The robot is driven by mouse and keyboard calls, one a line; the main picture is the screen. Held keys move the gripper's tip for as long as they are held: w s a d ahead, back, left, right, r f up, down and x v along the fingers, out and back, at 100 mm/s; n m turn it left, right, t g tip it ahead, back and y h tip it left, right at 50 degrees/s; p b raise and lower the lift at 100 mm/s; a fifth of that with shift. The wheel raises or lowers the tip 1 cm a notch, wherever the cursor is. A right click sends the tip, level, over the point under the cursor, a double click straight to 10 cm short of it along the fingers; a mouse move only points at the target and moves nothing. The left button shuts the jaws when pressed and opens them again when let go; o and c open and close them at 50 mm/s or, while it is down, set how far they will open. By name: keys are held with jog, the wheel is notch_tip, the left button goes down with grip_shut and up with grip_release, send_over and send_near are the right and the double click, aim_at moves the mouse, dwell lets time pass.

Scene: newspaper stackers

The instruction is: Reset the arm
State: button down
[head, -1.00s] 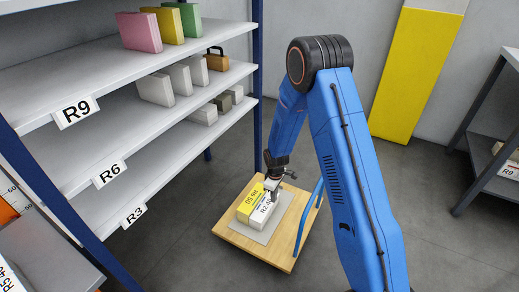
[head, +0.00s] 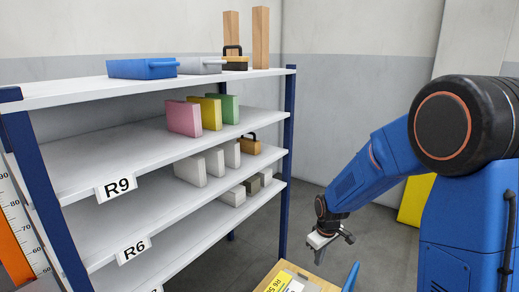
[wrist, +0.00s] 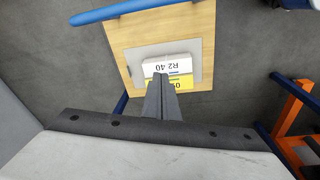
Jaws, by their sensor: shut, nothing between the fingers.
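My blue arm reaches in from the right of the head view. My gripper (head: 318,243) points down above the wooden trolley (head: 266,269), to the right of the shelf. In the wrist view my gripper (wrist: 161,82) has its fingers together with nothing between them. Beyond the fingertips, a white block marked R2 40 (wrist: 166,67) and a yellow block (wrist: 183,84) lie side by side on a grey sheet (wrist: 138,52) on the trolley. The fingers hide part of the yellow block. The gripper appears clear of both blocks.
A tall shelf unit (head: 75,177) with R9 and R6 labels fills the left. It holds blue and grey cases, coloured boxes and pale boxes. Its blue post (head: 287,150) stands left of my gripper. The trolley has a blue handle (wrist: 130,10).

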jog(key=s+d+r+m+t, duration=0.1)
jog(key=s+d+r+m, duration=0.1)
jog(key=s+r, duration=0.55)
jog(key=s+d+r+m+t, duration=0.1)
jog(key=s+d+r+m, duration=0.15)
jog(key=s+r, duration=0.55)
jog(key=s+d+r+m, duration=0.1)
jog(key=s+r, duration=0.2)
jog(key=s, duration=0.5)
jog(key=s+d+r+m+t, duration=0.1)
jog(key=s+d+r, duration=0.1)
jog(key=s, duration=0.6)
jog(key=shift+r+m, duration=0.35)
jog(key=shift+r, duration=0.05)
